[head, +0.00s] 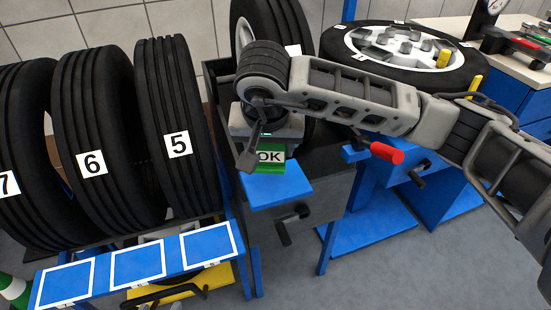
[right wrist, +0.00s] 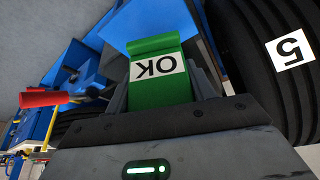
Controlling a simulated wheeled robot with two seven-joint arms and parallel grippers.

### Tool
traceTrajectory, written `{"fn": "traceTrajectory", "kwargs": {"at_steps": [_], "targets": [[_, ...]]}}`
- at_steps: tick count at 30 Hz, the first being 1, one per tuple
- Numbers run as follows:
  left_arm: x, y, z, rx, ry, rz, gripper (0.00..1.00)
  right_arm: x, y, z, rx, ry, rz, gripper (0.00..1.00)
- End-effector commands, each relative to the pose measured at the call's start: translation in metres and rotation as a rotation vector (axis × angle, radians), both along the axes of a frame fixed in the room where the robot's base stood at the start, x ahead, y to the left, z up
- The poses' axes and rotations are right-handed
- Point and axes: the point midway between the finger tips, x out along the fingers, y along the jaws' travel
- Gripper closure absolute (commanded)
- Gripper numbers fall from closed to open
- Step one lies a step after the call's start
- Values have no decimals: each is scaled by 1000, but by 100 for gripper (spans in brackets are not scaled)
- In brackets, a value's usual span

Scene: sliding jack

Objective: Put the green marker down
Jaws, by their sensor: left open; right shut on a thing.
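The green marker (head: 288,180) has a white label reading OK. My right gripper (head: 262,150) is shut on it and comes down on it from above in the head view. The marker is over the rear part of a small blue shelf (head: 272,192); I cannot tell whether it touches the shelf. In the right wrist view the green marker (right wrist: 150,48) sits between the fingers of the right gripper (right wrist: 165,95), its label upside down. The blue shelf (right wrist: 150,20) shows behind it. My left gripper is not in view.
Tires numbered 7 (head: 25,150), 6 (head: 105,130) and 5 (head: 175,120) stand at the left. A blue bench (head: 80,258) with white-outlined squares is in front. A wheel (head: 345,50) lies flat at the back right. A red-handled lever (head: 385,152) sticks out right of the shelf.

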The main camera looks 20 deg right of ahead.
Motion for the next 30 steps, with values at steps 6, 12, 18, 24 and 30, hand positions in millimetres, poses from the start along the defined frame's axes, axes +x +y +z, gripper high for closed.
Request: {"fn": "traceTrajectory", "kwargs": {"at_steps": [6,12,18,24,30], "targets": [[0,0,0,0,1,0,51,6,-11,-15,1,2,-2,69],[0,0,3,0,1,1,51,7,-14,-43,1,4,1,69],[1,0,3,0,1,1,51,9,-14,-50,2,-2,1,69],[1,0,0,0,2,3,51,8,-14,-52,1,-2,1,69],[1,1,0,1,0,3,51,8,-14,-53,2,-1,1,24]]}}
